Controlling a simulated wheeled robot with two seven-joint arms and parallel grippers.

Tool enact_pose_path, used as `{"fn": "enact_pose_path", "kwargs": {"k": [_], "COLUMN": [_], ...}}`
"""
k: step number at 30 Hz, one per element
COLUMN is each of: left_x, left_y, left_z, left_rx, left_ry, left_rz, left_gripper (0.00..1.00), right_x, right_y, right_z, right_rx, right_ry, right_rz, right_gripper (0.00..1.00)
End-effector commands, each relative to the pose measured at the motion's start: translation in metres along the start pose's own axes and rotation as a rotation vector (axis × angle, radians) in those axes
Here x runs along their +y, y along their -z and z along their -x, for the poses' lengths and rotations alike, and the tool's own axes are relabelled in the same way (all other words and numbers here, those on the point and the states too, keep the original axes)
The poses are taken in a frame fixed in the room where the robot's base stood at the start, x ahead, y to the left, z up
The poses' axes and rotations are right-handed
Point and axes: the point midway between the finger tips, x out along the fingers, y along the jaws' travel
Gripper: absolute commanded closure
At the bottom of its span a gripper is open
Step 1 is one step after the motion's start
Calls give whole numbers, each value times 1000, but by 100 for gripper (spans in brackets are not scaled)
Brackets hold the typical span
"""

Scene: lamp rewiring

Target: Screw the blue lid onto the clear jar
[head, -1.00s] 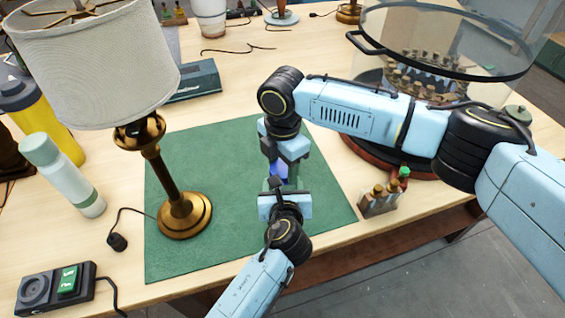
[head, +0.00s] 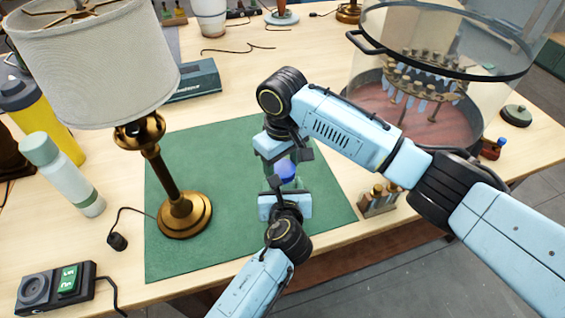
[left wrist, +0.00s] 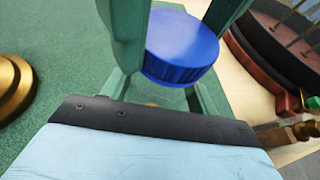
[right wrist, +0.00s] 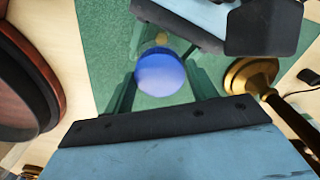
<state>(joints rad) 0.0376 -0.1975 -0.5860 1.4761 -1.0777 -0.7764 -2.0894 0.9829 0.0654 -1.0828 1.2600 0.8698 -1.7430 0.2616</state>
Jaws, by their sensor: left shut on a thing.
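The blue lid (head: 285,170) sits on top of the clear jar, over the green mat; it also shows in the left wrist view (left wrist: 180,47) and from above in the right wrist view (right wrist: 160,73). The clear jar (left wrist: 172,97) is see-through and mostly hidden by the lid and fingers. My left gripper (head: 286,190) is shut on the jar from the front. My right gripper (head: 287,158) is open just above the lid, its fingers spread on either side and apart from it. How tightly the lid sits cannot be seen.
A lamp with a brass base (head: 185,215) stands left on the green mat (head: 230,245).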

Motion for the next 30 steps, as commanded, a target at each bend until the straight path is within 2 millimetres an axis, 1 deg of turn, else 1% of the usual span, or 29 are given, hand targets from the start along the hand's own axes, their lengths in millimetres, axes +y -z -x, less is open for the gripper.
{"fn": "enact_pose_path", "kwargs": {"k": [1,3,4,12,14,21,25,30], "left_x": [0,0,0,0,0,0,0,0], "left_y": [1,1,1,1,1,1,1,1], "left_z": [0,0,0,0,0,0,0,0], "left_rx": [2,2,2,1,1,1,1,1], "left_ry": [-1,-1,-1,-1,-1,-1,-1,-1], "left_rz": [-1,-1,-1,-2,-2,-2,-2,-2], "left_gripper": [100,100,100,100,100,100,100,100], "right_x": [0,0,0,0,0,0,0,0], "right_y": [0,0,0,0,1,1,0,0], "right_z": [0,0,0,2,7,38,45,45], "right_rx": [0,1,1,2,4,3,1,1], "right_ry": [0,0,-1,-1,-1,-1,-1,-1], "right_rz": [1,2,2,3,3,4,4,3], "right_gripper": [36,27,26,26,26,26,26,26]}}
